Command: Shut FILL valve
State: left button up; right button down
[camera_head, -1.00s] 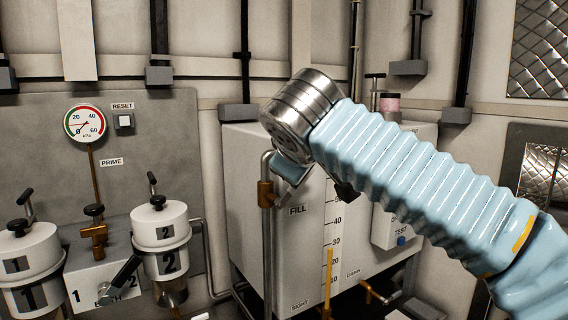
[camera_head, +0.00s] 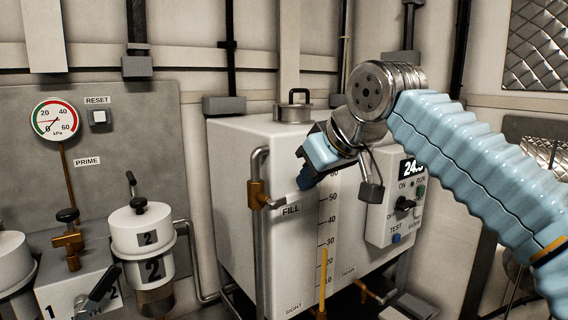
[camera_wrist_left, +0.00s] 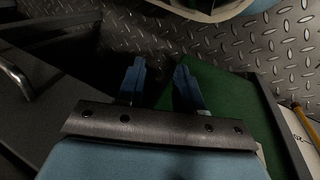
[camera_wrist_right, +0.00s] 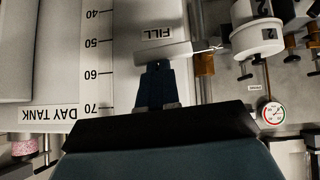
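The FILL valve has a brass body (camera_head: 257,195) on the upright pipe at the tank's left front edge, above the FILL label (camera_head: 291,211). Its grey lever (camera_wrist_right: 165,52) sticks out sideways from the brass body across the tank face in the right wrist view. My right gripper (camera_head: 305,180) is just right of the valve in the head view. Its fingers (camera_wrist_right: 155,67) look closed together, with their tips at the lever's side; I cannot tell whether they touch it. My left gripper (camera_wrist_left: 158,75) is open and empty, low over the floor, outside the head view.
The white day tank (camera_head: 235,170) carries a level scale and a control box (camera_head: 392,210) on its right. Numbered canisters (camera_head: 145,245), a gauge (camera_head: 55,118) and brass fittings stand at left. A green surface (camera_wrist_left: 215,95) and tread-plate floor lie near my left gripper.

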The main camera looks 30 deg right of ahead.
jog(key=shift+d+f+y, duration=0.35)
jog(key=shift+f+y, duration=0.15)
jog(key=shift+f, duration=0.5)
jog(key=shift+s+d, duration=0.1)
jog(key=a+p+v, duration=0.1)
jog(key=p+v, duration=0.1)
jog(key=v, duration=1.2)
jog(key=shift+d+r, duration=0.3)
jog(key=shift+d, duration=0.05)
